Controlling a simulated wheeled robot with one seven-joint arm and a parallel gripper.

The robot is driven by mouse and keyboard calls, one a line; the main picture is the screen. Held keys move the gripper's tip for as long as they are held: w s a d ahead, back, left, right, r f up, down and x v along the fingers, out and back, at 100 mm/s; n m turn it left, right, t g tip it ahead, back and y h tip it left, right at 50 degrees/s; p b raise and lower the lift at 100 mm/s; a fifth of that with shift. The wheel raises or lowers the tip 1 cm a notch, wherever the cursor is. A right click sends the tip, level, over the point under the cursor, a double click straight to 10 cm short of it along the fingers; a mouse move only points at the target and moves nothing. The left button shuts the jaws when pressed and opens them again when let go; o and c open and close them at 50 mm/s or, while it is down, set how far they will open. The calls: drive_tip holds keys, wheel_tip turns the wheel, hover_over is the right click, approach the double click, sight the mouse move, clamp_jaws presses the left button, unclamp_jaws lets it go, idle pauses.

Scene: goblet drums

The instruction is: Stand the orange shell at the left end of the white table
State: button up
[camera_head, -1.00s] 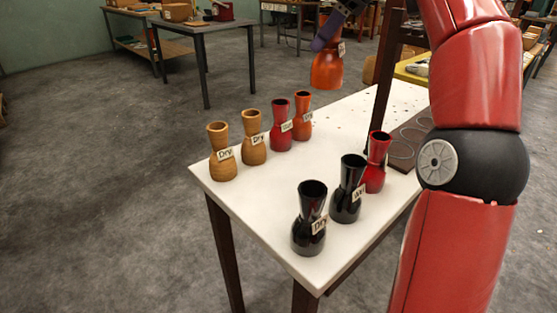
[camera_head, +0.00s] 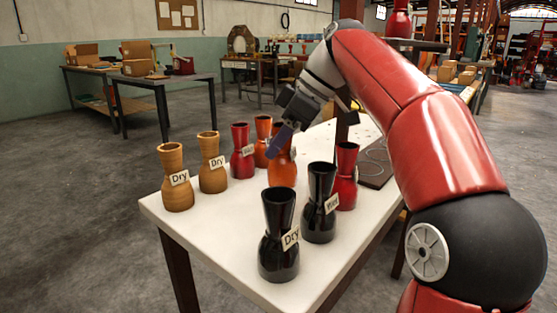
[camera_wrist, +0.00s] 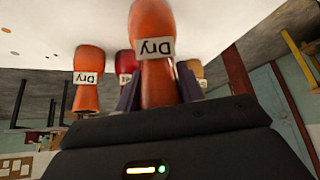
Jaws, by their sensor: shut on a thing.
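My gripper (camera_head: 284,138) is shut on an orange shell (camera_head: 283,172), a goblet shape with a "Dry" tag. The shell is upright over the middle of the white table (camera_head: 225,228), between the two rows; I cannot tell whether its base touches the top. In the wrist view the held shell (camera_wrist: 157,75) sits between the fingers (camera_wrist: 160,98). A second orange shell (camera_head: 262,143), also tagged "Dry" in the wrist view (camera_wrist: 87,82), stands at the far end of the left row.
The left row also has two tan shells (camera_head: 175,180) (camera_head: 212,165) and a red one (camera_head: 241,152). Two black shells (camera_head: 279,240) (camera_head: 320,205) and a red one (camera_head: 345,178) stand along the right side. Bare tabletop shows between the rows at the near left.

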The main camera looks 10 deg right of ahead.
drive_tip(key=shift+f, duration=1.2)
drive_tip(key=shift+f+b, duration=0.25)
drive_tip(key=shift+b, duration=0.2)
drive_tip(key=o, duration=1)
drive_tip(key=shift+r, duration=0.1)
drive_tip(key=shift+d+r+p, duration=0.15)
drive_tip(key=shift+r+p, duration=0.25)
drive_tip(key=shift+r, duration=0.1)
drive_tip(key=p+v, duration=0.3)
drive_tip(key=v, duration=0.8)
drive_tip(key=shift+s+d+r+p, duration=0.1)
drive_tip(key=shift+p, duration=0.3)
